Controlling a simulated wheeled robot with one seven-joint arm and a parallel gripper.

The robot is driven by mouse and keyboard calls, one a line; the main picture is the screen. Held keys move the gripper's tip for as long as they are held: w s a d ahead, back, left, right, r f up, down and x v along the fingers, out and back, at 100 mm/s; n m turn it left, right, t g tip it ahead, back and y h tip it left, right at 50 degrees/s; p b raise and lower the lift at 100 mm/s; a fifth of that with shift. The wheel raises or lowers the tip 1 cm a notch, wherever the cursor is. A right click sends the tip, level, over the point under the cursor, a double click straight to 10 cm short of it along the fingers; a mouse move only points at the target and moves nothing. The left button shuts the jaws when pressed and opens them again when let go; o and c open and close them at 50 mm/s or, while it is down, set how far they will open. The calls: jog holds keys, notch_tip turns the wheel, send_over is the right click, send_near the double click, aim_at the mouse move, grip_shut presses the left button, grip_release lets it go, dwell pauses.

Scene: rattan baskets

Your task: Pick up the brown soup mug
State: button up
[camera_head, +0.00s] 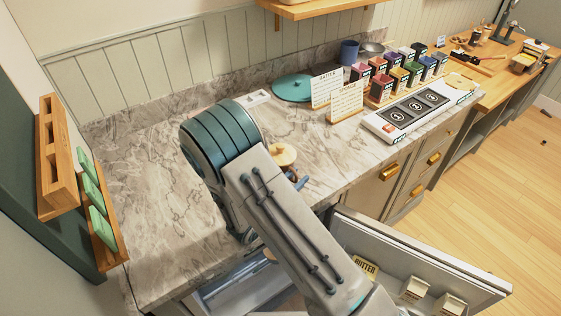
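I cannot make out a brown soup mug for certain. A round tan, wooden-looking top (283,153) shows on the marble counter just right of my arm, its lower part hidden by the arm. A small blue piece (297,181) sticks out below it; I cannot tell what it belongs to. My arm reaches up from the bottom right, bends at a teal joint over the counter and drops down behind itself. My gripper is hidden behind my arm, so its state does not show.
An open door (420,250) holding butter (365,266) and cartons stands at the lower right. A teal round lid or plate (293,87), cards, coloured boxes (382,86) and a black-and-white panel (413,112) occupy the counter's right. The counter's left (140,200) is clear.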

jog(key=shift+w, duration=0.1)
grip_shut()
jog(key=shift+r, duration=0.15)
